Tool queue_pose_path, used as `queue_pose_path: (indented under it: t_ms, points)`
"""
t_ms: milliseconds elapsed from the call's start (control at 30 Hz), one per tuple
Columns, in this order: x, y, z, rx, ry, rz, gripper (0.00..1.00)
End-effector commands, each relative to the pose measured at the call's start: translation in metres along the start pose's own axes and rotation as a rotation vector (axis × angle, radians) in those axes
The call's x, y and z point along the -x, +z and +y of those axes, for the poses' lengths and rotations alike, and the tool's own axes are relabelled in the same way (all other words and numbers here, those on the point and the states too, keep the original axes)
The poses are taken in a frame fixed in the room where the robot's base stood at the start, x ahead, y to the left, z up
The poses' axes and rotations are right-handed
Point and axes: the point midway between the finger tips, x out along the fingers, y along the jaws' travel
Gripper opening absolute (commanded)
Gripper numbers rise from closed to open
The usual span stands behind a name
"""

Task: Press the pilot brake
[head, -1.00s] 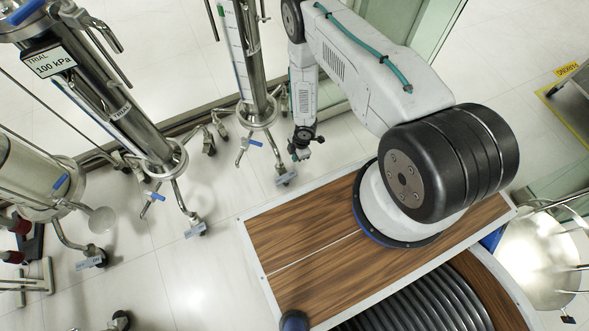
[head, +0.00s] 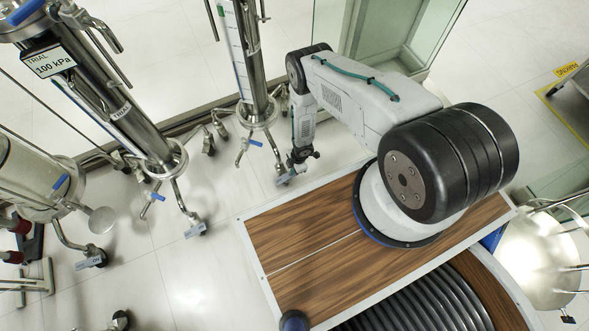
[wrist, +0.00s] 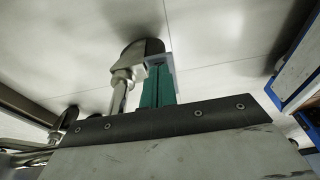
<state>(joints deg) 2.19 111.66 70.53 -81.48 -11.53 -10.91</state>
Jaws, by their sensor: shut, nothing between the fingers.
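My gripper (head: 293,166) points down beside the base of the right-hand steel column (head: 254,60). A small grey-blue brake pedal (head: 283,180) on a caster of that column lies at the fingertips and is partly hidden by them. In the wrist view the green fingers (wrist: 158,88) are shut and empty. Their tips overlap the pale pedal (wrist: 170,62) next to a metal caster (wrist: 136,56). I cannot tell whether they touch or whether the pedal is pressed. Its lettering is too small to read.
A column with a "TRIAL 100 kPa" sign (head: 49,62) stands at the left, with other tagged pedals (head: 195,230) on its feet. My wooden-topped base (head: 310,230) lies close on the right. A glass panel (head: 395,40) stands behind my arm.

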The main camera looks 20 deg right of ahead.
Motion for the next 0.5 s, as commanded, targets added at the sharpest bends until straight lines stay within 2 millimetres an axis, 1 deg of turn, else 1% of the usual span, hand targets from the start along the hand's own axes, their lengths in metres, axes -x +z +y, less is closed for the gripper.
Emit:
queue_pose_path:
  t_ms: [167,400,500]
  points:
    - [0.0,0.001,0.0,0.0,0.0,0.0,0.0]
    - [-0.013,0.021,0.0,0.0,0.001,0.0,0.0]
    - [-0.018,0.025,0.0,0.001,0.0,0.0,0.0]
